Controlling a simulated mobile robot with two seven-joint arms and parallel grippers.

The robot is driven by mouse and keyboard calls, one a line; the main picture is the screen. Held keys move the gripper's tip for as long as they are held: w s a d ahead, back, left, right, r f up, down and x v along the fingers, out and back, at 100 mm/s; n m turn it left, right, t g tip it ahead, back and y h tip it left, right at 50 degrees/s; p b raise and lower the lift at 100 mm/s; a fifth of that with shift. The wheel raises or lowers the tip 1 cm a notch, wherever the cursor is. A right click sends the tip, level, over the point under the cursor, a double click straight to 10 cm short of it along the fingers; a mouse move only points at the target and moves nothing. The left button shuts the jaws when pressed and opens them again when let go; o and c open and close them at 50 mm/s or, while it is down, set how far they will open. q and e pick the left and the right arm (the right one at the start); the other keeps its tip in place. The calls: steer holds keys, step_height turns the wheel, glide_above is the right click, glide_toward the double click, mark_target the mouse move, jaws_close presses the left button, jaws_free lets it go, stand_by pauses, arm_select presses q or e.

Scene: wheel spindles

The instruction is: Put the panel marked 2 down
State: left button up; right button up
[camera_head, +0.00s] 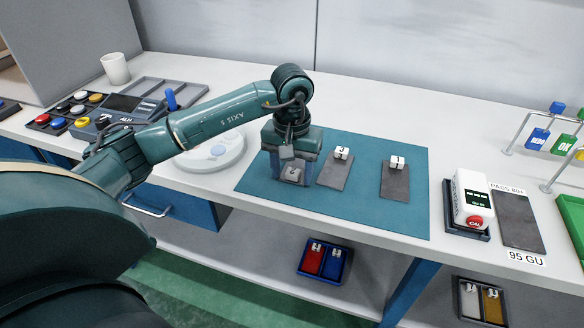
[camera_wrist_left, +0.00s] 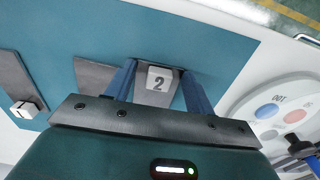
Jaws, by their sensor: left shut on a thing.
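The panel marked 2 (camera_head: 293,171) is between the fingers of my left gripper (camera_head: 292,179), over the left part of the teal mat (camera_head: 350,213). In the left wrist view its pale block with the 2 (camera_wrist_left: 159,79) sits between the two blue fingers, which are shut on it. My gripper hides much of the panel. I cannot tell whether its underside touches the mat. To its right lie the panel marked 3 (camera_head: 335,174) and the panel marked 1 (camera_head: 395,181), both grey with white number blocks. My right gripper is not in view.
A round white dial plate (camera_head: 212,156) stands left of the mat. A white device with a red button (camera_head: 472,205) and a dark plate (camera_head: 518,222) stand to the right. The mat's front strip is clear. Small trays (camera_head: 325,262) sit on the lower shelf.

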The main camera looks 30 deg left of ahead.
arm_select(q)
steer(key=shift+f, duration=0.15)
steer(key=o, duration=1)
steer(key=shift+o, duration=0.2)
